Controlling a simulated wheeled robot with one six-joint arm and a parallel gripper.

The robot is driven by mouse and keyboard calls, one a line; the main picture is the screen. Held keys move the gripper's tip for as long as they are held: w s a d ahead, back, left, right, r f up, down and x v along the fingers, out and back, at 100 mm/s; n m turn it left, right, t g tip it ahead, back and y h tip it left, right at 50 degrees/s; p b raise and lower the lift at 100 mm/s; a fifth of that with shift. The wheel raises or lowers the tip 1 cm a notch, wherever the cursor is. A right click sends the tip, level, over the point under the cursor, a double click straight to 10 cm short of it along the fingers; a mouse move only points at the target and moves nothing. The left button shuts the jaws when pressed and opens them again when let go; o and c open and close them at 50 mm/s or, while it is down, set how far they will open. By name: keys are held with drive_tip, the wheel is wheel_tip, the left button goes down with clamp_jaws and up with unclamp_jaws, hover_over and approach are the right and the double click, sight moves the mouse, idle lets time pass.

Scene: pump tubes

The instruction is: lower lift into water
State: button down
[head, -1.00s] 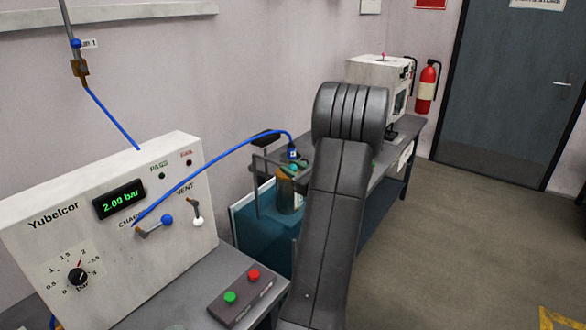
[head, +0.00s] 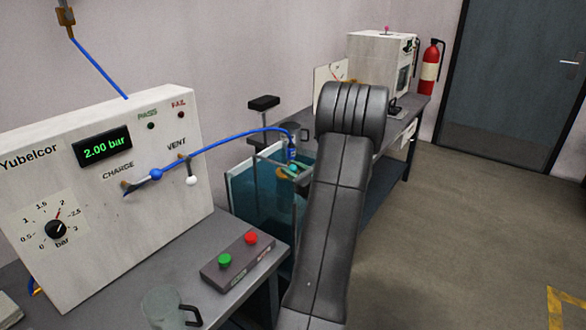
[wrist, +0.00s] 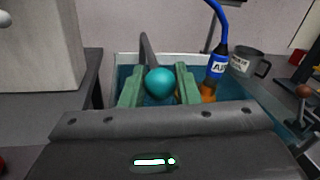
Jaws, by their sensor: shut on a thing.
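In the wrist view my gripper (wrist: 160,82) has its two green fingers closed on a teal ball knob (wrist: 160,84) at the end of a grey lever (wrist: 147,50). In the head view my arm hides most of the gripper; the lift frame (head: 264,158) stands at the tank. The glass tank (head: 240,200) holds blue-green water. A blue hose (head: 225,143) runs to a blue connector (head: 291,150) labelled AIR, also in the wrist view (wrist: 217,66). An orange-brown part (wrist: 208,92) sits below it, low at the tank; its depth in the water is unclear.
The white test panel (head: 100,190) reads 2.00 bar. A box with green and red buttons (head: 238,260) and a clear jug (head: 165,306) are on the near bench. A grey mug (wrist: 242,63) stands beyond the tank. A white machine (head: 380,65) stands farther back. Floor at right is clear.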

drive_tip(key=shift+f, duration=0.25)
drive_tip(key=c, duration=1.1)
unclamp_jaws()
drive_tip(key=shift+r, duration=0.1)
drive_tip(key=shift+s+d, duration=0.1)
drive_tip(key=b+v, duration=0.1)
drive_tip(key=v, duration=1.2)
drive_tip(key=shift+s+d, duration=0.25)
